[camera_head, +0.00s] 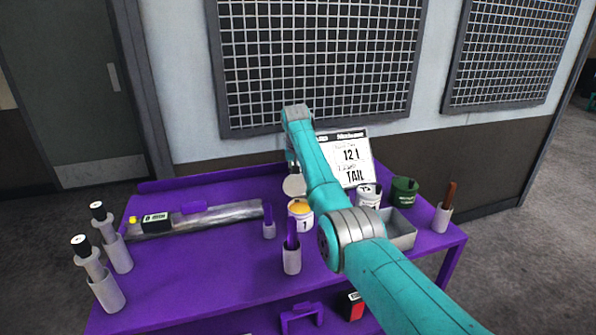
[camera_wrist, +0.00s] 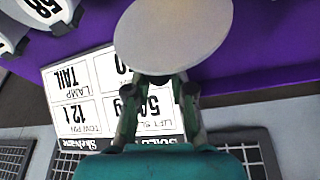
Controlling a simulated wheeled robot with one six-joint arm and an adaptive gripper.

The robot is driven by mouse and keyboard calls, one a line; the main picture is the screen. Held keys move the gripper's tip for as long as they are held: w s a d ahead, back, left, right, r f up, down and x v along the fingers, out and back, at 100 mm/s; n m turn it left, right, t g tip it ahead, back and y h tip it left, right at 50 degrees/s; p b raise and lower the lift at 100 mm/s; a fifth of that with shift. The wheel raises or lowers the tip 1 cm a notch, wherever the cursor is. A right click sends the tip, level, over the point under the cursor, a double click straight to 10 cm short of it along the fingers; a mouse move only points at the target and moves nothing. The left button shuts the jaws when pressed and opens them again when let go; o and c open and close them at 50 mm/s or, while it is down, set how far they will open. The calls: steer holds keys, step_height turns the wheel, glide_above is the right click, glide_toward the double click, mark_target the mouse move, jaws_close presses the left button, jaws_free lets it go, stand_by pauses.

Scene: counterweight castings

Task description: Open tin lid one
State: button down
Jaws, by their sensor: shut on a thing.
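Tin one (camera_head: 301,222) is a white can marked "1" on the purple table, and its top shows open with orange-yellow contents. The lid (camera_wrist: 172,35) is a pale round disc, seen large in the wrist view. It also shows in the head view (camera_head: 294,185), just behind and above the tin's rim, apart from it. My gripper (camera_wrist: 158,92) is shut on the lid and holds it off the tin. In the head view my arm mostly hides the gripper.
A printed board (camera_head: 352,160) stands behind the arm. A white tin (camera_head: 369,197), a green tin (camera_head: 404,193), a grey tray (camera_head: 402,238) and a cup with a brown handle (camera_head: 442,219) stand right. A cup with a purple handle (camera_head: 291,261) stands in front. A metal bar (camera_head: 235,212) lies left.

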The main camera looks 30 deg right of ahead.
steer(key=shift+w+a+f+g, duration=0.1)
steer(key=shift+a+f+g, duration=0.4)
steer(key=shift+f, duration=0.25)
stand_by(0.4)
steer(key=c, duration=1)
jaws_free()
steer(key=shift+d+r, duration=0.1)
steer(key=shift+r, duration=0.1)
steer(key=shift+w+d+r, duration=0.1)
steer(key=shift+r, duration=0.05)
steer(key=v, duration=1.1)
steer(key=shift+s+r, duration=0.2)
steer(key=shift+r, duration=0.2)
